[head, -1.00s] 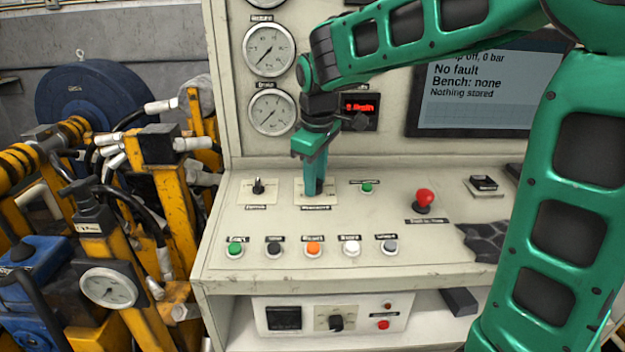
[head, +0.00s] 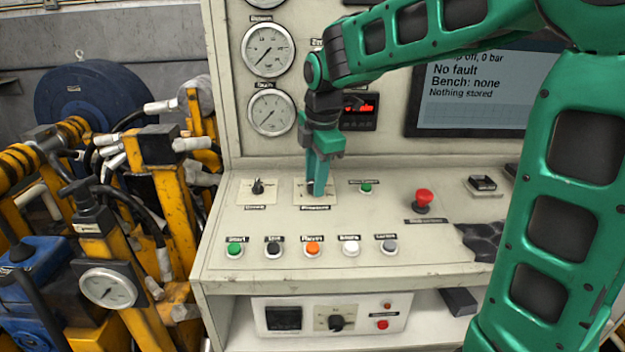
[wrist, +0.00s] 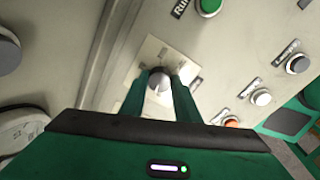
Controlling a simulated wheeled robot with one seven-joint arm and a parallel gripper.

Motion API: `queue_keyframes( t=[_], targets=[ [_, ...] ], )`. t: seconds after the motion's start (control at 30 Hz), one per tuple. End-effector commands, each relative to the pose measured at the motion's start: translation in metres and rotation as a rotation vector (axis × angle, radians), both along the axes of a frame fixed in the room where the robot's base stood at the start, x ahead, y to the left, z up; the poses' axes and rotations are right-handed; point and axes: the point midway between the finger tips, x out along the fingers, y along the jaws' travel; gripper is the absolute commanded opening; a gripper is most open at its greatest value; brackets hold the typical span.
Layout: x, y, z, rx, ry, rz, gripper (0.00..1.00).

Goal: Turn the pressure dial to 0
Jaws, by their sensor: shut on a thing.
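The pressure dial is a small knob (wrist: 158,80) on a pale square plate (head: 301,198) on the sloped panel. In the wrist view the knob sits between the two green fingers of my gripper (wrist: 160,86), which are closed on it. In the head view my gripper (head: 317,186) points down onto the plate and hides most of the knob. The scale marks and the pointer's setting cannot be read. The screen (head: 475,90) reads "off, 0 bar", "No fault", "Bench: none" and "Nothing stored".
A similar knob (head: 257,187) is left of the dial. A green button (head: 366,188) and a red mushroom button (head: 423,197) are to the right. A row of buttons, with an orange one (head: 313,249), runs along the front. Round gauges (head: 271,112) are on the upright wall behind.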

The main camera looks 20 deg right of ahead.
Motion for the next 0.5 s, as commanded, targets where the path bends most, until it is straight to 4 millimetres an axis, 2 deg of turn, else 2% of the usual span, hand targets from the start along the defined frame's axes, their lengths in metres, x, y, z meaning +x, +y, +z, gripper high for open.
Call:
queue_keyframes(
  t=[0.5],
  targets=[
    [0.0052, -0.0039, 0.0026, -0.046, 0.002, 0.291, 0.07]
  ],
)
